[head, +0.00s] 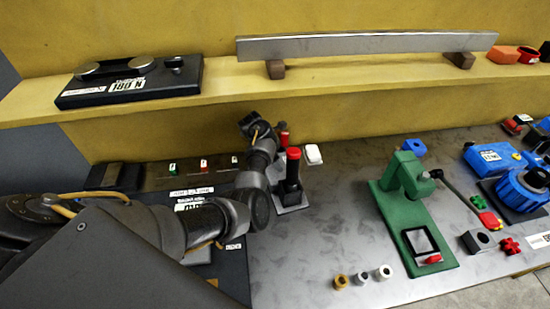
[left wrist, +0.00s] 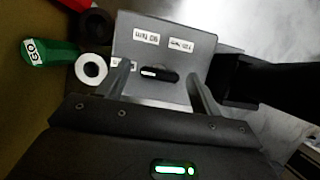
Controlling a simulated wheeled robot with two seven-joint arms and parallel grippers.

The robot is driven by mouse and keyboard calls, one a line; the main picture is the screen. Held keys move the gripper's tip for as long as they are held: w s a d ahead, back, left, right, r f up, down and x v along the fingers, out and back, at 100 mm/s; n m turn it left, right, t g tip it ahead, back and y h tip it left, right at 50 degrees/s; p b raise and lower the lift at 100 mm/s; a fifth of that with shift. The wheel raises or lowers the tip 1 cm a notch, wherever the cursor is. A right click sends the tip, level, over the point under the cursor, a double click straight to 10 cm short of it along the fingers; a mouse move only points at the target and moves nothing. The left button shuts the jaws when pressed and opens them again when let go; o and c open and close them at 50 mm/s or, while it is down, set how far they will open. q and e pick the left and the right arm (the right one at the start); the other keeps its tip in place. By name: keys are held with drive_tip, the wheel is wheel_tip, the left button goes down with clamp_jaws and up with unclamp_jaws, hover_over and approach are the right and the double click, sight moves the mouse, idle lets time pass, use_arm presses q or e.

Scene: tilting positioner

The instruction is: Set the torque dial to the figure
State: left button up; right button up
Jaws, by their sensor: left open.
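The torque dial (left wrist: 172,76) is a dark elongated knob with a white line on a grey plate (left wrist: 195,62) in the left wrist view. The line lies about level, on the knob's left half. Labels reading 90 Nm (left wrist: 146,36) and what looks like 120 Nm (left wrist: 181,44) sit above it; a third, at left, is partly covered by a finger. My left gripper (left wrist: 159,70) is open, a finger on each side of the dial; contact cannot be told.
A green GO piece (left wrist: 48,52) and a white ring (left wrist: 90,69) are left of the plate. A red-topped post (head: 293,165) and a green press (head: 405,180) stand on the bench.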

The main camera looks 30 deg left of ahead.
use_arm(q)
drive_tip(key=shift+d, duration=0.1)
drive_tip(key=shift+c, duration=1)
drive_tip(key=c, duration=0.8)
use_arm(e)
drive_tip(key=shift+s, duration=0.35)
